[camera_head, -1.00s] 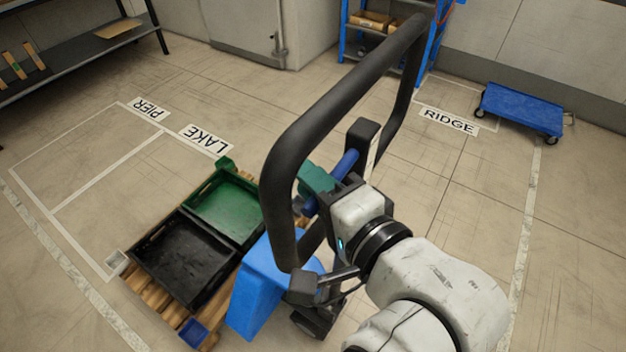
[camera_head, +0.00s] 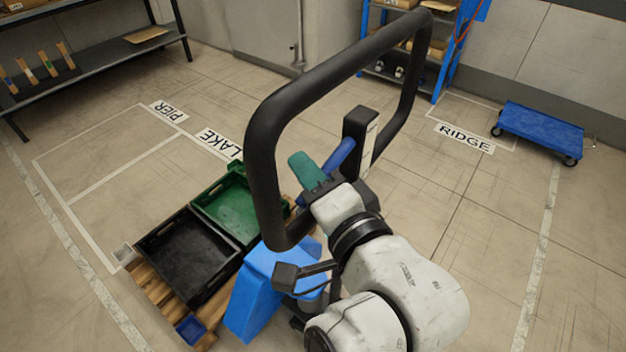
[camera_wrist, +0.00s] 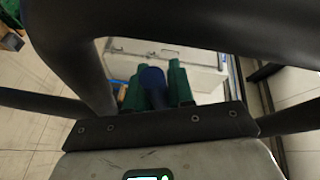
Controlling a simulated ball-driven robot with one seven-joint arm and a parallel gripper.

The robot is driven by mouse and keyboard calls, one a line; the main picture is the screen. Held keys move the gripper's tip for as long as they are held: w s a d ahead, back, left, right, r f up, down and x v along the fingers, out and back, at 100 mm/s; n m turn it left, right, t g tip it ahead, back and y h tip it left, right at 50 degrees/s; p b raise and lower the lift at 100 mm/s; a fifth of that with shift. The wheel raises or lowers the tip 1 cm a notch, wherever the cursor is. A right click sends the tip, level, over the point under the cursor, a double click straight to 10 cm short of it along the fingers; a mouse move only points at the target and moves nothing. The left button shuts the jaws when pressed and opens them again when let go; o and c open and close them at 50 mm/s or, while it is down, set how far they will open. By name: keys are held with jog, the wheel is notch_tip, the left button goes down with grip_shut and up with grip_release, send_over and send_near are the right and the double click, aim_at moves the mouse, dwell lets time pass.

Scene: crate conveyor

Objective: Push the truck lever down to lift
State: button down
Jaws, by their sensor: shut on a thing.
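The pallet truck shows in the head view as a blue body (camera_head: 258,292) with a large black loop handle (camera_head: 262,140). The blue lever (camera_head: 341,154) sits inside the loop, beside a black upright block (camera_head: 361,138). My gripper (camera_head: 322,166) reaches through the loop and its green fingers are shut on the lever. In the wrist view the blue lever (camera_wrist: 152,78) stands between the two green fingers of my gripper (camera_wrist: 155,70). The lever's lower part is hidden by my gripper.
A wooden pallet (camera_head: 158,292) by the truck bears a black crate (camera_head: 190,262) and a green crate (camera_head: 232,205). Marked floor bays read PIER, LAKE and RIDGE. A blue cart (camera_head: 540,130) stands at right, a dark shelf (camera_head: 90,62) at back left. Floor between is clear.

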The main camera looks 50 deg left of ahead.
jog(key=shift+w+f+n+y+b, duration=0.15)
jog(key=shift+f+n+y+b, duration=0.15)
jog(key=shift+f+n+b, duration=0.25)
jog(key=c, duration=1.1)
grip_release()
jog(key=shift+o, duration=0.2)
